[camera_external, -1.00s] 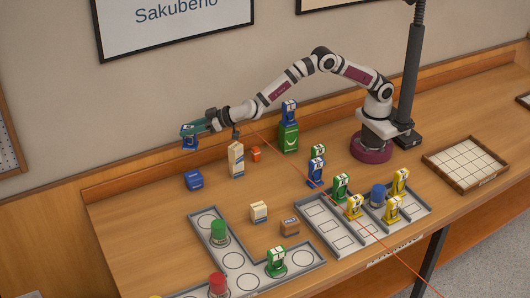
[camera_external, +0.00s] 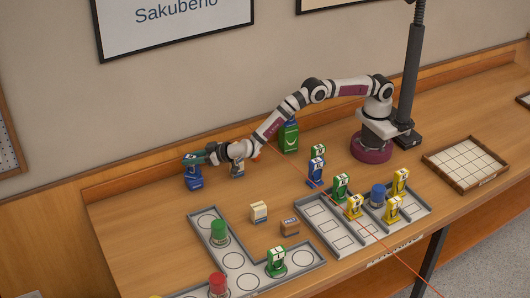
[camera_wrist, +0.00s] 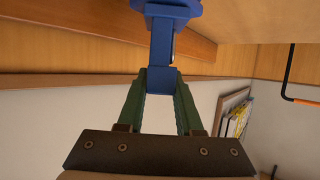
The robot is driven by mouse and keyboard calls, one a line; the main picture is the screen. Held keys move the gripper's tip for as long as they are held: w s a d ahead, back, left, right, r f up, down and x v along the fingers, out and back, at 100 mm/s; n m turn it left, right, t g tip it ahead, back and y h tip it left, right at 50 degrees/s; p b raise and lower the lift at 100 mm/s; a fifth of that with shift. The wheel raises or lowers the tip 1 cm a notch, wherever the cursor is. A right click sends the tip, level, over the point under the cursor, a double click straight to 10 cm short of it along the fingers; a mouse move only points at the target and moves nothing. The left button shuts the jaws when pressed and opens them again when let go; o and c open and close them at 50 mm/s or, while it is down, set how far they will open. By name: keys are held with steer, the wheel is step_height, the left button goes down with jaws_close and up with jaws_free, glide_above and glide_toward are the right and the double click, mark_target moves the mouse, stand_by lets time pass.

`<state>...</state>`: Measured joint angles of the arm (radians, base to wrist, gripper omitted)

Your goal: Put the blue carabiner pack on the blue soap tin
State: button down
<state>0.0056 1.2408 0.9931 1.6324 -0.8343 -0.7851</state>
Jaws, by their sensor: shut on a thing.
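My gripper (camera_external: 201,158) is at the left end of the outstretched arm, low over the back left of the table. Its green fingers (camera_wrist: 160,88) are shut on the blue carabiner pack (camera_external: 191,161), which also shows between the fingertips in the wrist view (camera_wrist: 161,48). The blue soap tin (camera_external: 194,183) stands on the table directly under the pack. The pack looks upright and lined up over the tin. I cannot tell whether the two touch or a thin gap is left.
A green bottle (camera_external: 289,137) stands by the back rail. A grey circle-marked tray (camera_external: 238,262) and a slotted tray (camera_external: 318,219) lie in front. Bare table surrounds the tin's front side.

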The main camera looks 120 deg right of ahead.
steer(key=c, duration=0.6)
jaws_free()
steer(key=shift+f, duration=0.1)
